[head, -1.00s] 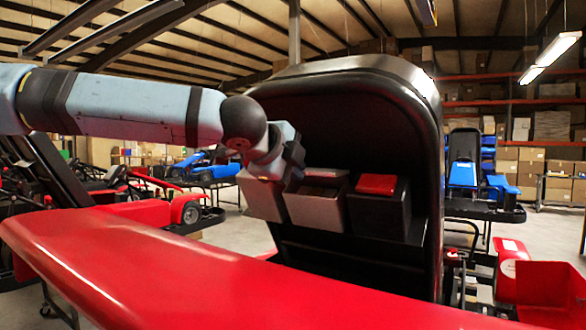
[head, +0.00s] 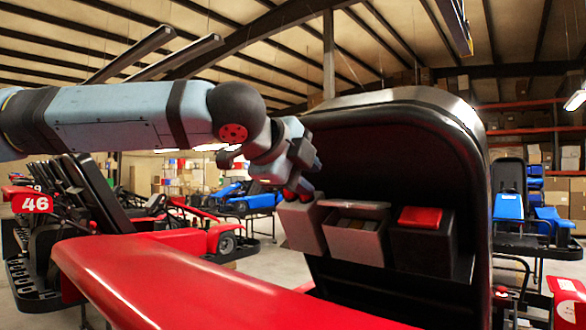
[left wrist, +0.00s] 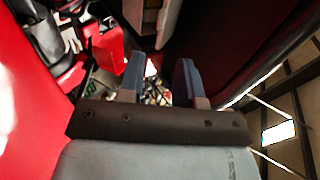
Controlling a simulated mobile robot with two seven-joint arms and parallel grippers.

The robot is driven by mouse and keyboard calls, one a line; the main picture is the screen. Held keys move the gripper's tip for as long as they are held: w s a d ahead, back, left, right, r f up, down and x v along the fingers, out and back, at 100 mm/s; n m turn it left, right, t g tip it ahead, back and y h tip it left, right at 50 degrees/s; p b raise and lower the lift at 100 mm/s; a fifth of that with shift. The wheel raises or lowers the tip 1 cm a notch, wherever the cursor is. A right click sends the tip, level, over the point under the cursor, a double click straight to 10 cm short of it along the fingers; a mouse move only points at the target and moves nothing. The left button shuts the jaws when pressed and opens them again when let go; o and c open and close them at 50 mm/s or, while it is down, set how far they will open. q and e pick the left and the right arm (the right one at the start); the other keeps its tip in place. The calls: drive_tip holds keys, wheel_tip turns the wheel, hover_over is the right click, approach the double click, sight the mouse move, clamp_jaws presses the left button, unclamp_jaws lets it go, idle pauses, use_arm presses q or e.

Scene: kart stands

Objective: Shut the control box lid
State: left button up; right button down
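Three boxes sit in a row on the dark upright panel. The left grey box (head: 302,226) is nearest my left gripper (head: 303,178). The middle grey box (head: 354,240) has an open top with contents showing and a pale flap at its top edge. The right black box (head: 422,250) carries a red piece (head: 420,217) on top. I cannot tell for certain which is the control box. My left gripper is just above and left of the left box; its two fingers (left wrist: 158,80) are apart, with nothing seen between them. My right gripper is out of view.
A long red body panel (head: 170,275) fills the foreground below my left arm. The dark panel's rim (head: 475,130) rises around the boxes. Other karts, red (head: 200,235) and blue (head: 508,205), stand further back.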

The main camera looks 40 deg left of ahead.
use_arm(q)
drive_tip(key=v, duration=0.3)
drive_tip(key=shift+s+r, duration=0.15)
drive_tip(key=shift+s, duration=0.1)
